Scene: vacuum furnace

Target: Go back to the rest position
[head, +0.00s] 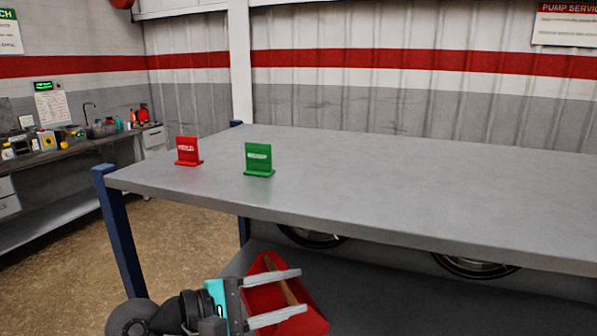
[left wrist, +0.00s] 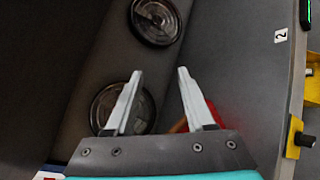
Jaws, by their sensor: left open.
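My left gripper (head: 302,292) is low in front of the grey table (head: 400,190), below the level of its top. Its two pale fingers are spread apart with nothing between them, and they also show open in the left wrist view (left wrist: 160,73). A red object (head: 312,322) with a wooden bar lies behind and below the fingers in the head view. Part of it shows beyond the right finger in the left wrist view (left wrist: 212,113). My right gripper is in neither view.
A red sign (head: 187,152) and a green sign (head: 259,160) stand upright on the table's left part; the rest of its top is clear. Round metal-rimmed things (head: 312,237) sit under it. A cluttered bench (head: 75,146) stands at far left, with open floor (head: 180,225) between.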

